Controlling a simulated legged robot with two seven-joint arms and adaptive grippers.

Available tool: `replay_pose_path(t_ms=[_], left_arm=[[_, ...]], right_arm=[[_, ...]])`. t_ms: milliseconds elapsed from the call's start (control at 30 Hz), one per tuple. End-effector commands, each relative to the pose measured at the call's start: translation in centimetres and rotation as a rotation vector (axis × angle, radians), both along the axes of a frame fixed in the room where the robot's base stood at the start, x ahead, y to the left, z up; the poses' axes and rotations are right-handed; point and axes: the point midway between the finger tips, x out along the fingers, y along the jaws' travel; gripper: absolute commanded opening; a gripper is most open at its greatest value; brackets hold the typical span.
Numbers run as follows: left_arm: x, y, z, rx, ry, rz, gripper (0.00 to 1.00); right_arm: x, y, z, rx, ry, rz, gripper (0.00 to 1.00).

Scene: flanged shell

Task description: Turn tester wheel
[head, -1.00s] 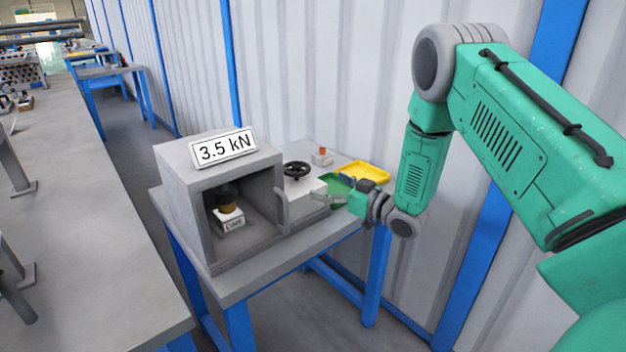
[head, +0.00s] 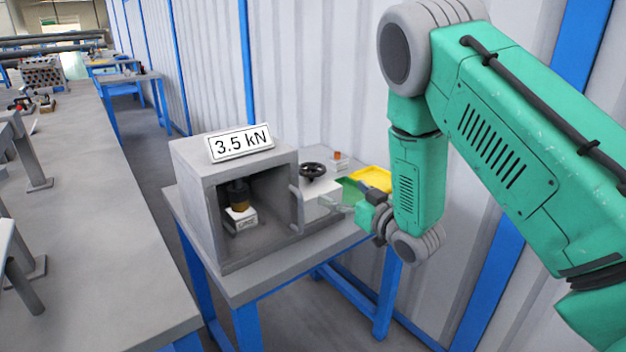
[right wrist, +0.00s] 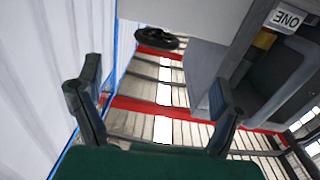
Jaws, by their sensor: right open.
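The tester is a grey box (head: 190,190) with an open front and a "3.5 kN" sign (head: 240,143) on top. Its black wheel (head: 313,171) lies flat above a light block (head: 322,192) at the box's right side. The wheel also shows at the top of the right wrist view (right wrist: 157,39). My right gripper (head: 338,204) is open and empty, to the right of and below the wheel in the head view, apart from it. Both its fingers show in the right wrist view (right wrist: 155,75). My left gripper is out of view.
Inside the box, a dark and brown cylinder (head: 238,195) stands on a labelled white block (head: 241,220). Yellow (head: 372,178) and green trays lie behind my gripper. A corrugated wall is close behind; a long bench (head: 90,220) is left.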

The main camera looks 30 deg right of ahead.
Motion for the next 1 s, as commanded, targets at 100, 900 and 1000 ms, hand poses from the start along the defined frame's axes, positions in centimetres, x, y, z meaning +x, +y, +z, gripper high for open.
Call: replay_pose_path(t_ms=[100, 900, 1000], left_arm=[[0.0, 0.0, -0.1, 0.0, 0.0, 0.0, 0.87], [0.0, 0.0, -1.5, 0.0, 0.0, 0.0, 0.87], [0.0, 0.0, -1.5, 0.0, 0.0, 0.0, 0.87]], right_arm=[[1.5, -0.1, 0.0, 0.001, -0.003, 0.0, 0.87], [13.3, 0.3, 0.0, 0.002, 0.001, -0.001, 0.87], [13.4, 0.3, 0.0, 0.002, 0.0, -0.001, 0.87]])
